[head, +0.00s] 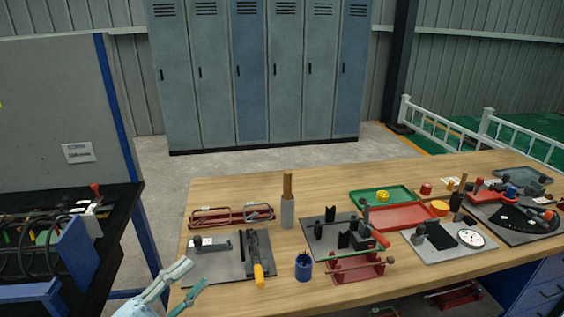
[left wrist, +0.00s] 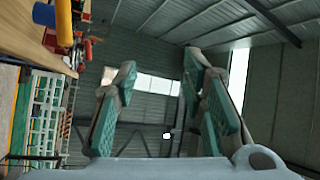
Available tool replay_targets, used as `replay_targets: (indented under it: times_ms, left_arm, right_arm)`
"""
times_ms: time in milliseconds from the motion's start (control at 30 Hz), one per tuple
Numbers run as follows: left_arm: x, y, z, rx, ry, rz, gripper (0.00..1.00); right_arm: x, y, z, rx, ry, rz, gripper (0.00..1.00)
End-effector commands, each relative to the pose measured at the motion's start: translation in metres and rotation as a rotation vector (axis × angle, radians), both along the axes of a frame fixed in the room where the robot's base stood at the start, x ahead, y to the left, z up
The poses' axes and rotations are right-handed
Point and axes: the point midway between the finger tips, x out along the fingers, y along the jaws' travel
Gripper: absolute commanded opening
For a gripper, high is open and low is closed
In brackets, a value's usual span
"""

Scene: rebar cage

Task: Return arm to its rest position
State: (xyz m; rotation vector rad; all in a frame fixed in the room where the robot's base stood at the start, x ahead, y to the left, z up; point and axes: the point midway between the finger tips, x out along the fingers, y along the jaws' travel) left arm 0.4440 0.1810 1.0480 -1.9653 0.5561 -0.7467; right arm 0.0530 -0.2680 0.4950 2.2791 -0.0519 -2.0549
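My left gripper (head: 197,273) shows at the bottom of the head view, at the left front corner of the wooden workbench (head: 330,183). Its two pale and teal fingers are spread apart with nothing between them. In the left wrist view the same fingers (left wrist: 161,70) stand apart, with the wall and roof of the hall behind them. Most of the left arm is out of the head view. My right gripper shows in neither view.
Near the left gripper lies a grey plate (head: 205,268) with a yellow-handled tool (head: 258,272). A blue cup (head: 304,266) and a red rebar fixture (head: 358,268) stand along the front edge. A black side table (head: 112,215) is at left. The floor before the lockers (head: 255,75) is clear.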

Motion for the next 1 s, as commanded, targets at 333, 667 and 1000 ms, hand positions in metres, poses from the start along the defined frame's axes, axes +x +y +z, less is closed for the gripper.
replay_targets:
  times_ms: [333, 667, 1000]
  left_arm:
    - [-0.032, 0.117, -0.104, -0.524, 0.677, 0.856, 0.38]
    - [-0.185, 0.082, -0.217, -0.533, 1.472, 1.132, 0.38]
    - [-0.229, 0.07, -0.33, -0.462, 1.745, 1.185, 0.38]
  right_arm:
    - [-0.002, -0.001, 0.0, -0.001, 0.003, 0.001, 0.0]
    - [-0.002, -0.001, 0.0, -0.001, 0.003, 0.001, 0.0]
    - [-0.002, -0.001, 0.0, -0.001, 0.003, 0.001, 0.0]
